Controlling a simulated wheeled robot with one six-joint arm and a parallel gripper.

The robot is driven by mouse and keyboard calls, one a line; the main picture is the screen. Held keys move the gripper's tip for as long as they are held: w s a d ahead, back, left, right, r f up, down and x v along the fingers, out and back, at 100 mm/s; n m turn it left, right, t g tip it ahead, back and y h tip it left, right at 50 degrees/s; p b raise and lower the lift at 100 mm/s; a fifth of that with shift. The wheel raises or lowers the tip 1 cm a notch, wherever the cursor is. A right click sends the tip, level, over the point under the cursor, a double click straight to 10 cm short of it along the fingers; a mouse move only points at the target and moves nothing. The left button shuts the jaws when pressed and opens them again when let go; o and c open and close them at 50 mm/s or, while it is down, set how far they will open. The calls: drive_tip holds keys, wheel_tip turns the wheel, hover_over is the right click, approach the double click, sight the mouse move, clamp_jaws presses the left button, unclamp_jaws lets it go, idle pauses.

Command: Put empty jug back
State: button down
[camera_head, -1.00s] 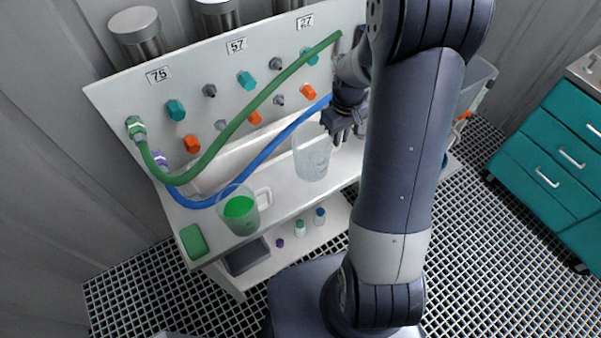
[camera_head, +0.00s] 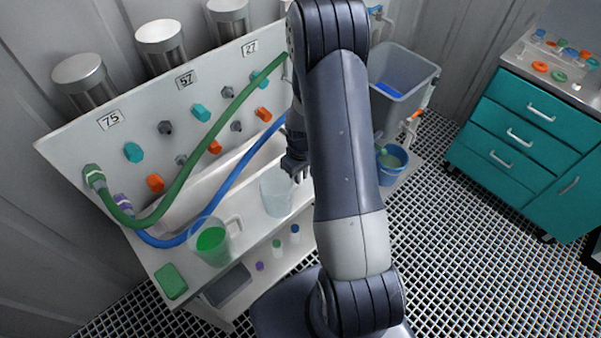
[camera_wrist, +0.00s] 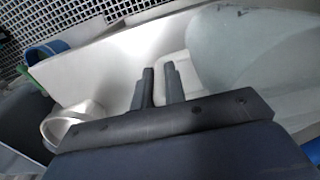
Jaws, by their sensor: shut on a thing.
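The empty clear jug (camera_head: 277,197) is upright at the shelf of the white panel stand, to the right of a jug with green liquid (camera_head: 210,242). I cannot tell whether its base touches the shelf. My gripper (camera_head: 294,174) is at the jug's right side, shut on its handle. In the wrist view my two fingers (camera_wrist: 160,88) are close together at the pale handle (camera_wrist: 181,66), and the clear jug wall (camera_wrist: 245,45) fills the upper right. My arm hides part of the stand in the head view.
Green and blue hoses (camera_head: 218,196) cross the panel (camera_head: 75,150) behind the jugs. A green sponge (camera_head: 171,281) lies at the shelf's left end. A grey basin (camera_head: 410,75) and a blue bucket (camera_head: 391,160) stand right of my arm. Teal drawers (camera_head: 525,130) are farther right.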

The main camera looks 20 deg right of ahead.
drive_tip(key=shift+f, duration=0.2)
drive_tip(key=c, duration=1.5)
unclamp_jaws()
drive_tip(key=shift+r, duration=0.1)
drive_tip(key=shift+o, duration=0.2)
drive_tip(key=shift+r, duration=0.1)
wheel_tip(320, 180, up, 12)
drive_tip(key=shift+r+b, duration=0.1)
drive_tip(key=shift+b, duration=0.8)
